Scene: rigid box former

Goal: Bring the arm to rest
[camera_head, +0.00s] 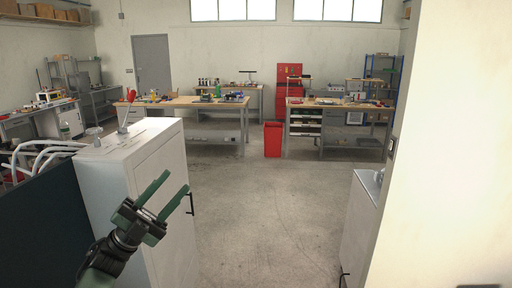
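My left gripper (166,196) is at the lower left of the head view. Its two green fingers are spread apart with nothing between them, pointing up and right. It shows in front of a white cabinet (165,183) with a dark handle; I cannot tell whether it touches the cabinet. My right gripper does not show.
A dark panel (45,235) stands at the lower left. A pale wall (450,150) fills the right side, with a low white cabinet (362,225) beside it. Workbenches (190,102) and a red bin (273,140) stand farther back. The concrete floor (265,215) between is clear.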

